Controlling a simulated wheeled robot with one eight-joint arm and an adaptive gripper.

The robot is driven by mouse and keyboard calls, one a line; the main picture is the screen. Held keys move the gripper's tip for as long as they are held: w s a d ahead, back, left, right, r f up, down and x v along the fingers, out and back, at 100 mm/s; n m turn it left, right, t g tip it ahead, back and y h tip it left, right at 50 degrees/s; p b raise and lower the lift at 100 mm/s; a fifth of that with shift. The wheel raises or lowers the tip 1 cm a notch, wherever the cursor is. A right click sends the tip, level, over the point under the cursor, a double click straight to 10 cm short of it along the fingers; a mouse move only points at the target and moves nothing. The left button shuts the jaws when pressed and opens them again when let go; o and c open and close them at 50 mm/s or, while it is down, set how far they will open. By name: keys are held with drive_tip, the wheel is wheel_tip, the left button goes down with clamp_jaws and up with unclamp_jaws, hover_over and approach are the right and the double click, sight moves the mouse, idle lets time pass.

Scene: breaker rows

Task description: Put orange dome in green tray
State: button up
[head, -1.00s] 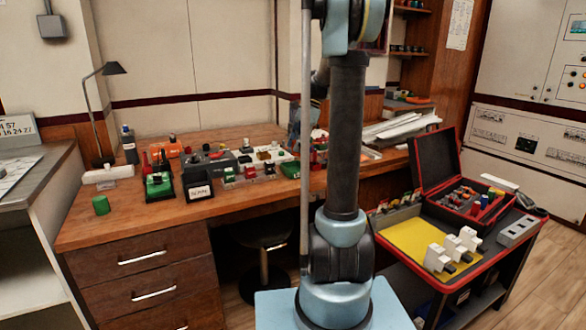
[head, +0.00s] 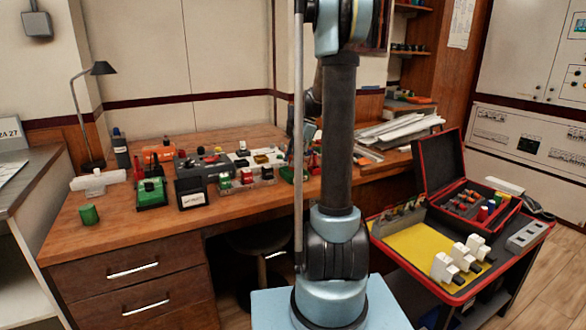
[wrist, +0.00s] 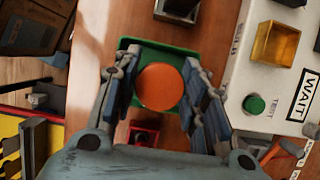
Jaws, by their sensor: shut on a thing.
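The orange dome (wrist: 160,80) shows as a round orange disc between the two fingers of my gripper (wrist: 163,92) in the wrist view. My gripper is shut on it. The green tray (wrist: 126,45) lies behind the dome in that view, its green edge showing around the dome and fingers; the fingers and dome hide much of it. The gap between dome and tray cannot be told. In the head view a green tray (head: 288,174) shows at the desk's edge beside my arm, which hides part of it. My gripper and the dome are not clear there.
In the wrist view a white panel (wrist: 235,75) with an amber cap (wrist: 275,43) and green button (wrist: 254,104) lies to the right. A small red box (wrist: 143,133) is close below the dome. The wooden desk (head: 120,233) holds several blocks; a toolbox cart (head: 398,243) stands at right.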

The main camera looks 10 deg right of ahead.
drive_tip(key=shift+f, duration=1.6)
drive_tip(key=shift+f, duration=0.1)
drive_tip(key=o, duration=0.9)
drive_tip(key=shift+c, duration=0.2)
drive_tip(key=v, duration=1.2)
drive_tip(key=s+a+n+h, duration=0.1)
drive_tip(key=s+a+n, duration=0.2)
drive_tip(key=s, duration=0.7)
drive_tip(key=s+f+n+t+h, duration=0.1)
drive_tip(key=s+f+n, duration=0.3)
drive_tip(key=s, duration=0.4)
drive_tip(key=s+a+f+n+t+h, duration=0.1)
drive_tip(key=s+f+n, duration=0.2)
drive_tip(key=s+f, duration=0.3)
drive_tip(key=s+f+n+t+h, duration=0.1)
drive_tip(key=s+f+n, duration=0.3)
drive_tip(key=s, duration=0.8)
drive_tip(key=shift+a+f+n+t, duration=0.2)
drive_tip(key=shift+f+n+t, duration=0.1)
drive_tip(key=shift+f, duration=0.2)
